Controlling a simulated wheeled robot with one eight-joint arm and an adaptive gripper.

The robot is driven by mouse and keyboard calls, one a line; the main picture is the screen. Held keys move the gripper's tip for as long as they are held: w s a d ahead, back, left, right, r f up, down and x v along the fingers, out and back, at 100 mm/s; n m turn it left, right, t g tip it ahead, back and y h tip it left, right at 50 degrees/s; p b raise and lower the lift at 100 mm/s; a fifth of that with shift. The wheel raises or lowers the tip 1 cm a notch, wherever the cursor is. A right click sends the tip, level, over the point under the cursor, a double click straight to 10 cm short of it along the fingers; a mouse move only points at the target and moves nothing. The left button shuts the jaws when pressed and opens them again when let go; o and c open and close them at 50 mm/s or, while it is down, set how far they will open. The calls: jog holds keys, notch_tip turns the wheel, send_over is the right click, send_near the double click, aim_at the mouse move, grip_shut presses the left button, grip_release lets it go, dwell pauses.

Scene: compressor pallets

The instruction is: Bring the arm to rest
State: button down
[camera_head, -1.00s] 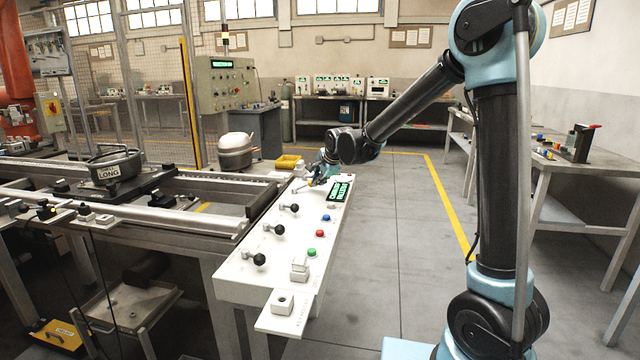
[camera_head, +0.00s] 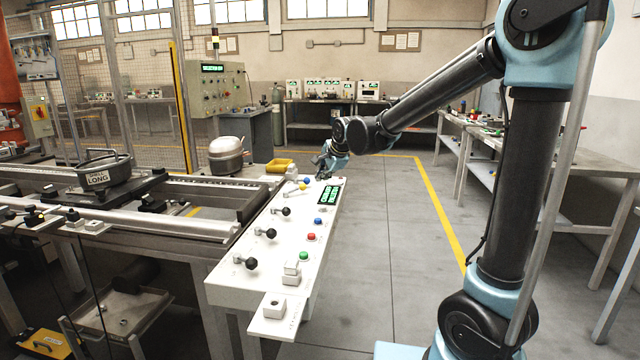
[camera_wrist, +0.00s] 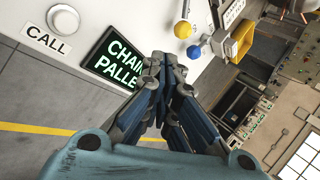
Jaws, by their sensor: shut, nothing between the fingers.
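My gripper (camera_head: 325,172) is at the far end of the white control panel (camera_head: 232,268), above its surface beside the green-lit display (camera_head: 328,195). In the wrist view my gripper (camera_wrist: 160,62) has its fingers together with nothing between them. The display (camera_wrist: 115,55) shows to the left of the fingers there, reading "CHAIN PALLE...", partly hidden by them. A yellow ball knob (camera_wrist: 183,29) and a blue ball knob (camera_wrist: 194,52) show just past the fingertips. I cannot tell whether the fingers touch the panel.
The panel carries several black-knobbed levers (camera_head: 272,233) and coloured buttons (camera_head: 311,237). A conveyor with a compressor shell part (camera_head: 104,172) lies to the left. A yellow bin (camera_head: 279,166) stands behind the panel. The floor (camera_head: 375,270) right of the panel is clear. Workbenches (camera_head: 540,150) line the right wall.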

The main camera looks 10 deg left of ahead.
jog(key=s+d+f+n+h, duration=0.15)
jog(key=s+d, duration=0.25)
jog(key=d, duration=0.6)
jog(key=s+d+n+g+h, duration=0.15)
jog(key=s+d, duration=0.25)
jog(key=d, duration=0.5)
jog(key=s+d+f+n, duration=0.15)
jog(key=s+d, duration=0.35)
jog(key=d, duration=0.5)
jog(key=s+d+f+n+g+h, duration=0.1)
jog(key=s+d+f+n, duration=0.1)
jog(key=s+d+f, duration=0.3)
jog(key=s+d+f+n+g+h, duration=0.1)
jog(key=s+d+f+n, duration=0.2)
jog(key=s, duration=1)
jog(key=d+f, duration=0.3)
jog(key=d, duration=0.2)
jog(key=shift+s+d+f+n, duration=0.15)
jog(key=shift+s+f+n, duration=0.1)
jog(key=shift+n, duration=0.1)
jog(key=shift+s+g, duration=0.1)
jog(key=shift+g, duration=0.15)
